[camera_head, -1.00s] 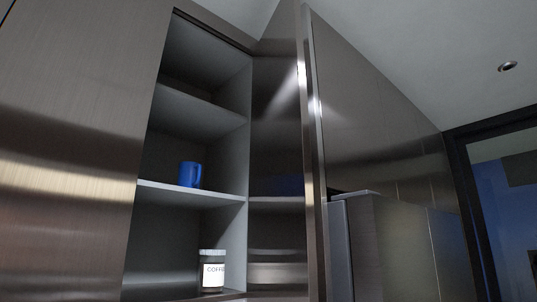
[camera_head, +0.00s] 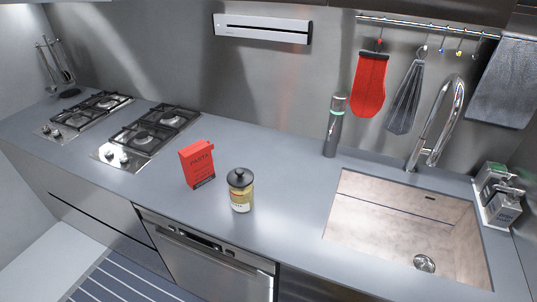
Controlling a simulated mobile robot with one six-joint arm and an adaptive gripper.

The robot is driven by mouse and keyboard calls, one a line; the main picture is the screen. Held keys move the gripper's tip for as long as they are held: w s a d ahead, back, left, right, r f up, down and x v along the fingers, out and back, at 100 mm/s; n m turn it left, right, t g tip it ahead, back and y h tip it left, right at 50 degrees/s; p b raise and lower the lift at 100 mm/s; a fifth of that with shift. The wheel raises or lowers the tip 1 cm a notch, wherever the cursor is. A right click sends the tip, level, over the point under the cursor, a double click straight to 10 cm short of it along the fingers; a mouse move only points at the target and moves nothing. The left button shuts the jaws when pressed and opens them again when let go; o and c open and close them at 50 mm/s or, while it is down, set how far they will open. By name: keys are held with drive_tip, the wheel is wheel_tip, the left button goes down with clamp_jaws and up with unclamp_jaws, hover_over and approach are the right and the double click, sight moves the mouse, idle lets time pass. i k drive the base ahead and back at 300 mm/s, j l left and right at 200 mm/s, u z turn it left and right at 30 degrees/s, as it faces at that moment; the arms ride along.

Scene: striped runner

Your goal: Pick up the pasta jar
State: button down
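The pasta jar (camera_head: 241,194) stands upright on the grey counter near its front edge, above the dishwasher. It is a glass jar with a dark knobbed lid, yellowish contents and a pale label. A red pasta box (camera_head: 197,165) stands upright just to its left, with a gap between them. My gripper is not in view.
Two gas hobs (camera_head: 155,129) are on the left of the counter (camera_head: 258,148). A sink (camera_head: 400,225) with a tall tap (camera_head: 437,128) is on the right. A dark cylinder (camera_head: 334,126) stands near the wall. Soap dispensers (camera_head: 500,200) sit at far right. Counter around the jar is clear.

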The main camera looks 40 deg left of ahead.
sight(243, 200)
drive_tip(key=u, duration=1.8)
drive_tip(key=i+z, duration=0.2)
drive_tip(key=z, duration=0.15)
drive_tip(key=i+j+z, duration=0.2)
drive_tip(key=z, duration=0.2)
drive_tip(key=i+j+z, duration=0.15)
drive_tip(key=z, duration=0.2)
